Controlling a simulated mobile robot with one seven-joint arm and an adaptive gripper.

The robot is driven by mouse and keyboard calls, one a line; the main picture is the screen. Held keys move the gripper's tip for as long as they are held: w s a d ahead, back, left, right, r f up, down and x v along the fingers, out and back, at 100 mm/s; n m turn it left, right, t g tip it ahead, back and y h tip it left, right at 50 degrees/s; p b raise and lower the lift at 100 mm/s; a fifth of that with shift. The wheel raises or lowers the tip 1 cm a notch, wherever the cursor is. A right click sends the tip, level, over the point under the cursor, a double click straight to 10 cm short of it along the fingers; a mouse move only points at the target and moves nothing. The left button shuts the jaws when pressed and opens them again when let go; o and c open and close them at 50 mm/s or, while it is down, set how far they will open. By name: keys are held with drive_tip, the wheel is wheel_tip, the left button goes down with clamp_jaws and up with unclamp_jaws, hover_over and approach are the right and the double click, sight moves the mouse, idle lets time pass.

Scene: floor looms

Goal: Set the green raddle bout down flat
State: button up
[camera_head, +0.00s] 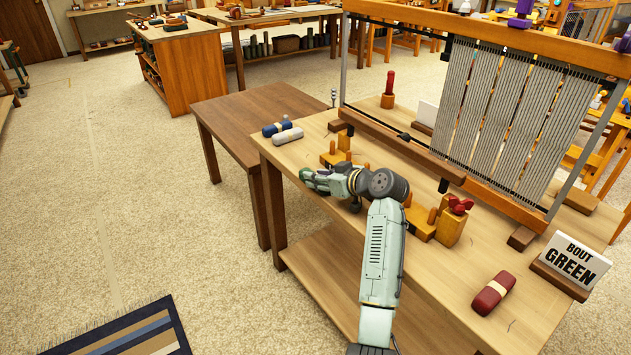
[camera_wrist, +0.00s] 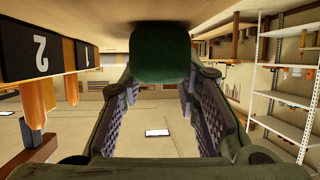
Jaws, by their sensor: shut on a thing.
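The green raddle bout (camera_head: 306,174) is at the tip of my gripper (camera_head: 321,180), by the near left edge of the light wood bench (camera_head: 520,315). In the wrist view the green bout (camera_wrist: 160,52) shows end-on between the fingertips of my gripper (camera_wrist: 163,82), which is shut on it. The wrist picture looks upside down, and a wooden surface lies close beyond the bout at the top. I cannot tell whether the bout touches it. A card reading "BOUT GREEN" (camera_head: 571,262) stands at the bench's right end.
A red bout (camera_head: 493,293) lies at the right. Wooden peg blocks (camera_head: 452,226) and the loom frame (camera_head: 455,178) stand behind my arm.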

clamp_jaws()
drive_tip(key=shift+r, duration=0.15)
drive_tip(key=shift+r, duration=0.25)
drive_tip(key=shift+s+r+b, duration=0.2)
drive_tip(key=shift+r+b, duration=0.25)
drive_tip(key=shift+r, duration=0.2)
drive_tip(key=shift+s+r+b, duration=0.2)
drive_tip(key=shift+r+b, duration=0.25)
drive_tip(key=shift+r, duration=0.15)
drive_tip(key=s+r+b, duration=0.2)
drive_tip(key=s+b, duration=0.1)
drive_tip(key=s, duration=1.1)
drive_tip(key=s+f+m+t+h, duration=0.1)
drive_tip(key=f+m+h, duration=0.3)
drive_tip(key=f, duration=1.7)
drive_tip(key=s+f+m+t+h, duration=0.2)
drive_tip(key=f+m+h, duration=0.2)
drive_tip(key=f, duration=1.7)
drive_tip(key=shift+a+m+t+h, duration=0.3)
drive_tip(key=shift+a+t+h, duration=0.1)
drive_tip(key=shift+h, duration=0.2)
